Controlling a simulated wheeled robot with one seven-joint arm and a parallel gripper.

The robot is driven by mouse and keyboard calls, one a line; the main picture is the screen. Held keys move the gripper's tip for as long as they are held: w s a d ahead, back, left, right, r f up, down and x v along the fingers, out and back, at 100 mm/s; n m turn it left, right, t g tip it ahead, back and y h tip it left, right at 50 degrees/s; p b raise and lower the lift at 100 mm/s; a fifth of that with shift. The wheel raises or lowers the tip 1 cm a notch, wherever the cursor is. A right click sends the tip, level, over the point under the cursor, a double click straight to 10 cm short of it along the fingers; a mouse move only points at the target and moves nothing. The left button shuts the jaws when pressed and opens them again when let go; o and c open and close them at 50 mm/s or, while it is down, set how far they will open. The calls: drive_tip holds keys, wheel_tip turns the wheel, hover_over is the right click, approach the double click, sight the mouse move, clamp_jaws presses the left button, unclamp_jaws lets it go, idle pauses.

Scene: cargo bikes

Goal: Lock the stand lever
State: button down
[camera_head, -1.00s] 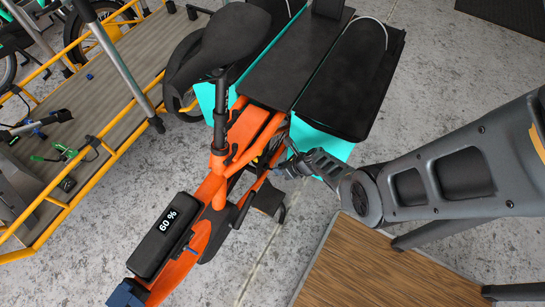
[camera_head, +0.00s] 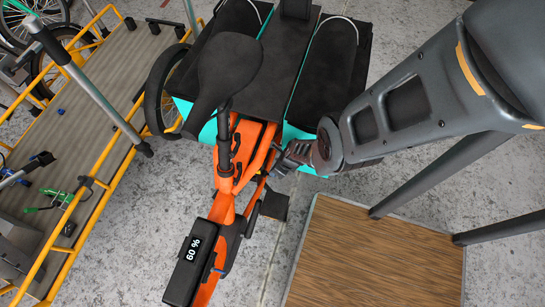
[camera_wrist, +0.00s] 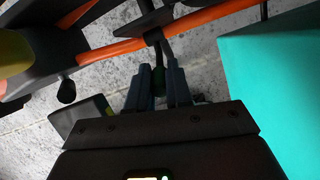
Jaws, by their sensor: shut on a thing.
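The orange cargo bike (camera_head: 226,186) stands in the middle of the head view, with its saddle (camera_head: 228,68) and black-topped, teal-sided rear boxes. My gripper (camera_head: 276,168) is low at the bike's right side, between the orange frame and the teal box. In the wrist view, my gripper's two blue-grey fingers (camera_wrist: 160,82) are close on either side of the stand lever (camera_wrist: 159,58), a thin dark piece below an orange tube. The lever's lower end is between the fingers and partly hidden. In the head view, the lever is too small and covered to make out.
A yellow-railed platform (camera_head: 78,205) with tools lies at the left. A wooden board (camera_head: 375,260) is at the lower right, with grey legs over it. The teal box (camera_wrist: 275,80) is close to the right of my gripper in the wrist view.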

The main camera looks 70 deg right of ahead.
drive_tip(key=shift+w, duration=0.15)
idle(0.5)
drive_tip(key=c, duration=1)
unclamp_jaws()
drive_tip(key=shift+c, duration=0.2)
drive_tip(key=shift+r, duration=0.1)
